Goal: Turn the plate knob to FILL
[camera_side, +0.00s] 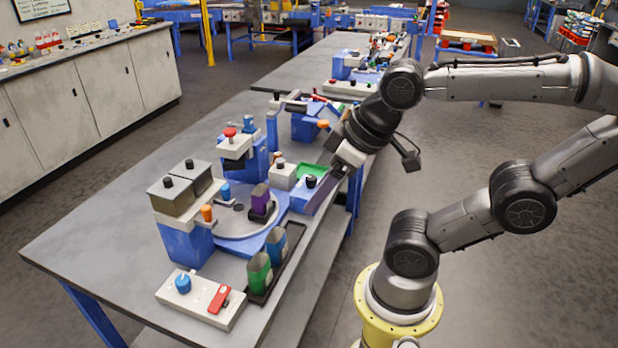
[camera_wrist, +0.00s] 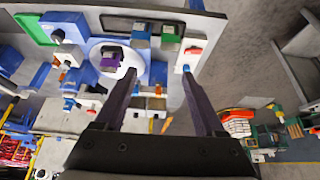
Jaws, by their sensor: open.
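A white control box (camera_side: 200,299) at the near end of the table carries a blue knob (camera_side: 183,284) with a pointer and a red lever (camera_side: 219,299). The blue knob (camera_wrist: 186,68) also shows in the wrist view, close to the right fingertip in the picture. A black knob (camera_side: 311,182) sits on a blue block beside the green tray. No knob label is legible, so I cannot tell which is the plate knob. My gripper (camera_wrist: 158,75) is open and empty, with purple fingers. In the side view my gripper (camera_side: 322,197) is near the black knob, apart from the control box.
The round plate (camera_side: 236,222) carries a purple sack (camera_side: 261,198). A green sack (camera_side: 260,273) and a blue sack (camera_side: 277,244) stand in a dark tray. Two hoppers (camera_side: 172,196), an orange knob (camera_side: 207,212) and a red button (camera_side: 230,132) rise nearby. The table's left side is clear.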

